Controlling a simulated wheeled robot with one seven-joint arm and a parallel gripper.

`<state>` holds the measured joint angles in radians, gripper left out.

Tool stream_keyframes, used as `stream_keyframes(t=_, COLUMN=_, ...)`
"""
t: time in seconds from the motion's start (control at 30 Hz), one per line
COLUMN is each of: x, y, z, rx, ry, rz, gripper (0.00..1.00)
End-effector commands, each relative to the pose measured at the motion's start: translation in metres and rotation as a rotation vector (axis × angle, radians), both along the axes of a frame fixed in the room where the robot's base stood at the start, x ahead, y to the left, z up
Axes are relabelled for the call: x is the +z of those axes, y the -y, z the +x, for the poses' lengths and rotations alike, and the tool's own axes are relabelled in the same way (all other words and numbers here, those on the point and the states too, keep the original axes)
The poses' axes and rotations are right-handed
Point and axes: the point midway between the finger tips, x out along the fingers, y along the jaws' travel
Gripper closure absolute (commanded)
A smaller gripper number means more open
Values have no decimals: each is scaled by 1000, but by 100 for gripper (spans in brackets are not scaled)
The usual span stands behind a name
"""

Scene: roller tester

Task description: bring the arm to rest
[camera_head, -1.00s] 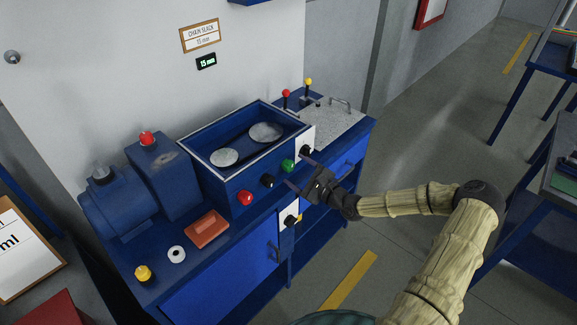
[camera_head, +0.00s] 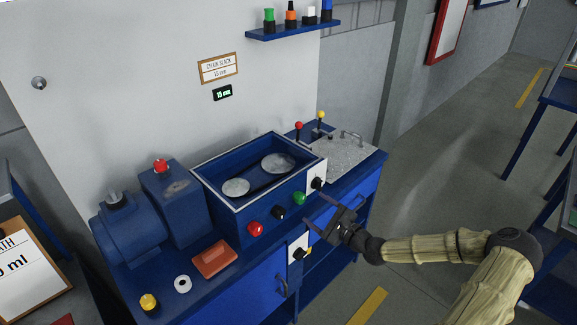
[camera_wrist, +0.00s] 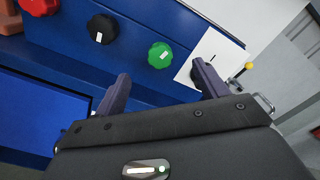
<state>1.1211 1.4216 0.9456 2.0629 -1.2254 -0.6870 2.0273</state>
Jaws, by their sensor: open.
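My gripper (camera_head: 322,213) is in front of the blue roller tester (camera_head: 228,226), near the right end of its front panel. Its two fingers stand apart and nothing is between them. In the wrist view, my gripper (camera_wrist: 162,90) points at the panel, with a green knob (camera_wrist: 160,55) beyond the gap between the fingers. A black knob (camera_wrist: 102,28) and a red knob (camera_wrist: 40,5) sit to the left. A white plate (camera_wrist: 212,52) is partly hidden behind the right finger. My arm reaches in from the lower right of the head view.
The tester's tray (camera_head: 250,190) holds two round discs. A red-brown block (camera_head: 212,259), a white roll (camera_head: 183,284) and a yellow knob (camera_head: 149,302) are on the bench's left. A shelf (camera_head: 290,31) with several bottles hangs above. The floor (camera_head: 440,150) on the right is open.

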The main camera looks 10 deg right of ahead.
Motion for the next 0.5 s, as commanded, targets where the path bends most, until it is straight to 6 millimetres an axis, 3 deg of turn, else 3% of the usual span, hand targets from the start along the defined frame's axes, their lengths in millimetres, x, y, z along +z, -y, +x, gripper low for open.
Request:
stream_keyframes(t=0.27, x=-10, y=-18, z=-6, rx=54, ry=-32, rz=-140, gripper=28)
stream_keyframes(t=0.5, x=-38, y=-49, z=-36, rx=240, ry=-97, rz=-586, gripper=28)
